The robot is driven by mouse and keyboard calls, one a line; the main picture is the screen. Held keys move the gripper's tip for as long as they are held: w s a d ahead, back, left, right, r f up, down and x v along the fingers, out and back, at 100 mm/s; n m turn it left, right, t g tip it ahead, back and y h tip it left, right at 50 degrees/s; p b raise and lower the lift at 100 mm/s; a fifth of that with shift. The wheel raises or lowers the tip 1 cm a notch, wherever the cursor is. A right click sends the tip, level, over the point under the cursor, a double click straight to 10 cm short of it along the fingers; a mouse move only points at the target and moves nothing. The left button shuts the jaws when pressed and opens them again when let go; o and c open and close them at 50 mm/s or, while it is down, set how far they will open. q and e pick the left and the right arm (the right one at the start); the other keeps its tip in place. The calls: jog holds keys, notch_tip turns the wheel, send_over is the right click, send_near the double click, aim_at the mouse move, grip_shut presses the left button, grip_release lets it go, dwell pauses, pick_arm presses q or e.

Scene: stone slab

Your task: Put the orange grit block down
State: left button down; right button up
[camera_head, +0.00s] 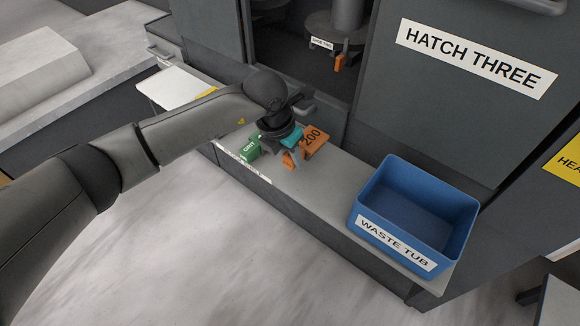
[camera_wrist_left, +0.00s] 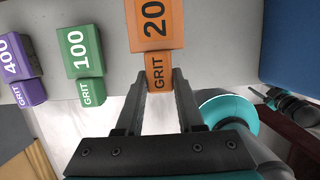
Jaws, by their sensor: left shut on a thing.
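The orange grit block (camera_head: 313,141), marked 200, is at the grey ledge below the hatches. My left gripper (camera_head: 293,158) is shut on it. In the left wrist view the orange block (camera_wrist_left: 155,25) has a narrower lower part marked GRIT, and the fingertips (camera_wrist_left: 160,75) close on either side of that part. The block's underside is hidden, so I cannot tell whether it touches the ledge. A green grit block (camera_wrist_left: 80,52), marked 100, and a purple grit block (camera_wrist_left: 18,58), marked 400, stand to its left.
A blue waste tub (camera_head: 372,196) stands on the ledge (camera_head: 325,178) to the right, with bare ledge between. An open hatch bay (camera_head: 290,60) lies behind, with machinery inside. Hatch three (camera_head: 470,90) is behind the tub. A white board (camera_head: 178,85) is at the left.

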aim_at(290, 167)
pick_arm(q)
notch_tip(290, 167, down, 3)
jog(key=shift+r+b, duration=0.1)
jog(key=shift+b, duration=0.35)
jog(key=shift+f, duration=0.45)
pick_arm(e)
jog(key=shift+w+a+r, duration=0.35)
jog(key=shift+w+a, duration=0.4)
jog(key=shift+w, duration=0.15)
pick_arm(q)
jog(key=shift+f, duration=0.1)
pick_arm(e)
jog(key=shift+w+a, duration=0.1)
pick_arm(q)
jog(key=c, duration=0.5)
grip_release()
pick_arm(e)
jog(key=shift+r, duration=0.1)
